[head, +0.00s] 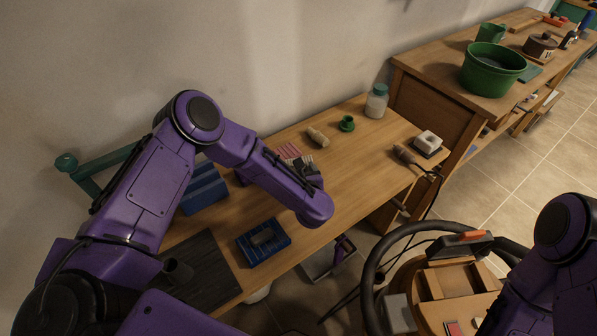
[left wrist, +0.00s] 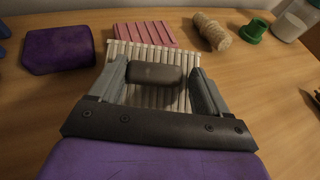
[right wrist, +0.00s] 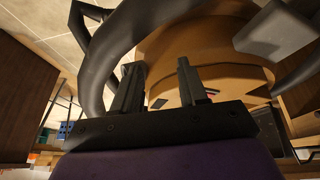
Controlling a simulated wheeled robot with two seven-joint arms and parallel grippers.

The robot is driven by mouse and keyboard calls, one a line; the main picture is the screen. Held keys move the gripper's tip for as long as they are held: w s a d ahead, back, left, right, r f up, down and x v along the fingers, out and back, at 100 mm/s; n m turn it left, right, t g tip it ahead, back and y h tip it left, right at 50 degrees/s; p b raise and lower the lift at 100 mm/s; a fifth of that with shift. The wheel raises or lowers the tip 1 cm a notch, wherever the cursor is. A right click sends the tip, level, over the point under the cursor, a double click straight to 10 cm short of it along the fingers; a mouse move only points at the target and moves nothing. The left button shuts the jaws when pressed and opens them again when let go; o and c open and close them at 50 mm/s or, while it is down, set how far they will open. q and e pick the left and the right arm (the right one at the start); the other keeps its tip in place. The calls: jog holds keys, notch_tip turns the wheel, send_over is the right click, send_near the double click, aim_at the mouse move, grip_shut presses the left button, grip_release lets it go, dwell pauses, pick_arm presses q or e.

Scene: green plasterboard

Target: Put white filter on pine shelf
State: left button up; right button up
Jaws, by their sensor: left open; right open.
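A white ribbed filter (left wrist: 150,55) lies flat on the wooden table, in the left wrist view between and beyond my left gripper's fingers. My left gripper (left wrist: 162,80) is open above it. A dark grey block (left wrist: 155,75) shows between the fingers; I cannot tell whether it belongs to the filter. In the head view my left gripper (head: 306,166) covers most of the filter. A wooden shelf (head: 537,112) shows low under the far right bench; I cannot tell whether it is the pine shelf. My right gripper (right wrist: 158,85) is open and empty by a dark curved rim.
A pink ribbed piece (left wrist: 145,34) lies just behind the filter. A blue tray (head: 264,242) lies nearer.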

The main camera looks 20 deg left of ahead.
pick_arm(q)
jog(key=shift+s+a+f, duration=0.35)
jog(key=shift+a+f, duration=0.1)
jog(key=shift+f, duration=0.05)
jog(key=shift+s+d, duration=0.15)
jog(key=shift+d, duration=0.05)
jog(key=b+v, duration=0.1)
jog(key=v, duration=0.4)
jog(key=b+v, duration=0.1)
jog(key=v, duration=0.4)
jog(key=shift+d+r+b, duration=0.25)
jog(key=shift+d+b, duration=0.05)
jog(key=shift+d, duration=0.05)
jog(key=shift+s+r, duration=0.15)
jog(key=shift+r, duration=0.05)
jog(key=shift+d, duration=0.1)
